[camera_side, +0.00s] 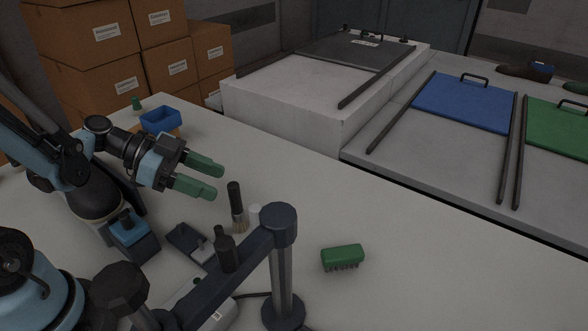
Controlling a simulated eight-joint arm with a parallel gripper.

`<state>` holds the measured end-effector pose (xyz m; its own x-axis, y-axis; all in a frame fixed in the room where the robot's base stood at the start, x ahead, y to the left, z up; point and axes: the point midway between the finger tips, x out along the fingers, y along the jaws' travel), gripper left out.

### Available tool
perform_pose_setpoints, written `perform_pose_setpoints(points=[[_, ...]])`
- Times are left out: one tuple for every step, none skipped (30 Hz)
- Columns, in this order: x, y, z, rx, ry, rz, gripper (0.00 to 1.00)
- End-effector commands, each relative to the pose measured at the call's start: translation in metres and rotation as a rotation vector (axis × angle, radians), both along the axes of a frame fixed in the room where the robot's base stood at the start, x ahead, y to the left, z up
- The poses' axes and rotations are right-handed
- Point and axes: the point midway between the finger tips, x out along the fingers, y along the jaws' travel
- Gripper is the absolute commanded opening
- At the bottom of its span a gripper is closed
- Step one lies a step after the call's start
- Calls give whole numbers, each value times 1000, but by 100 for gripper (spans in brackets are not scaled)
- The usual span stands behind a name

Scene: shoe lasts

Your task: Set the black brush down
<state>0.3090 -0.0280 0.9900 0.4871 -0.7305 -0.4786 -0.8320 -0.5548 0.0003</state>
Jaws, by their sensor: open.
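The black brush (235,196) stands upright with its black handle up and its pale bristles down at the table. My gripper (221,182) has two green fingers, parted and empty, pointing right. The fingertips end a little left of and above the brush in the picture, and a gap shows between them and the handle. I cannot tell from this one view how far apart they are in depth. The foot of the brush is close to a small white cylinder (254,216).
A black bottle (225,250) and a dark tray (180,238) stand in front of the brush, near a dark post (281,270). A green brush (342,256) lies to the right. A blue bin (161,121) is behind my gripper. The table behind the brush is clear.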

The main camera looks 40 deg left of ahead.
Motion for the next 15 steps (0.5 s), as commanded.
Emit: perform_pose_setpoints(points=[[1,-2,-1,0,0,-1,53],[2,-3,-1,0,0,-1,53],[3,-6,-2,2,-1,-2,53],[4,-9,-2,1,0,-4,53],[6,-12,-3,1,0,-5,53],[8,-16,-4,1,0,-5,53],[10,-20,-5,1,0,-6,53],[13,-24,-6,2,-1,-5,53],[15,-28,-7,1,0,-6,53],[17,-31,-8,1,0,-5,53],[19,-33,-10,2,1,-5,53],[21,-36,-12,2,0,-4,53],[23,-37,-13,2,0,-2,53],[23,-39,-14,2,1,-2,53],[24,-41,-16,2,1,-2,53]])
